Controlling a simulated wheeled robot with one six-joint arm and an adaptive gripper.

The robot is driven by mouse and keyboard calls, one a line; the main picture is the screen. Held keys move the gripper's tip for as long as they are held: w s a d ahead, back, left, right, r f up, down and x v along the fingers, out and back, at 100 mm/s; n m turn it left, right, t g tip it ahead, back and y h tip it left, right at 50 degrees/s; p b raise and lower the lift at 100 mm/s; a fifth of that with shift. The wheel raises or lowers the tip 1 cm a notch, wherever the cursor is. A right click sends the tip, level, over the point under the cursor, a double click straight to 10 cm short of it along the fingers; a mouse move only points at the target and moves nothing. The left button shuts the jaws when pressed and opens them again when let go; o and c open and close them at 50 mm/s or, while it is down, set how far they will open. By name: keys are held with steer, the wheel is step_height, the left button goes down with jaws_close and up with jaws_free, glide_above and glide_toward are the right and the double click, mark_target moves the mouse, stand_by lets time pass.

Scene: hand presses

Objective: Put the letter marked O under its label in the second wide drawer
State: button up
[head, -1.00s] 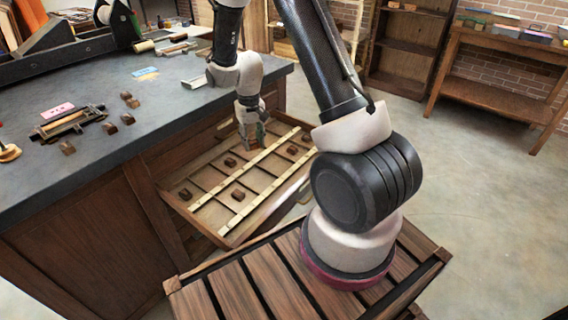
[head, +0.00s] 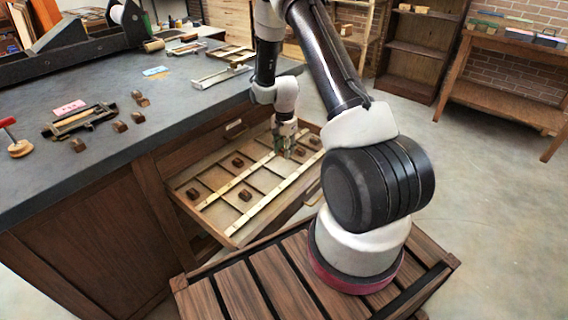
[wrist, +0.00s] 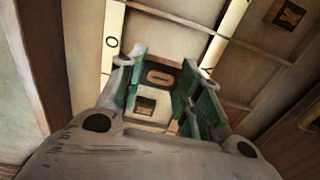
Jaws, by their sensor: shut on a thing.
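The letter O (wrist: 160,77) is a small dark brown block with its mark facing the wrist camera. My gripper (wrist: 166,88) has green-lined fingers shut on this block, one on each side. In the head view my gripper (head: 287,150) is low over the far part of the open drawer (head: 213,229). An O label (wrist: 111,42) is on a pale strip left of the held block in the wrist view. I cannot tell whether the block touches the drawer floor. A letter X block (wrist: 290,14) lies in another compartment at the upper right.
Several brown letter blocks lie in other compartments, one of them near the front (head: 245,194). Thin dividers and pale label strips (head: 285,186) cross the drawer. A slatted wooden platform (head: 240,292) is in front.

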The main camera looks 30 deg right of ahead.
mark_target(284, 167)
steer(key=shift+f, duration=3)
steer(key=o, duration=0.8)
steer(key=shift+f, duration=0.1)
steer(key=shift+c, duration=0.2)
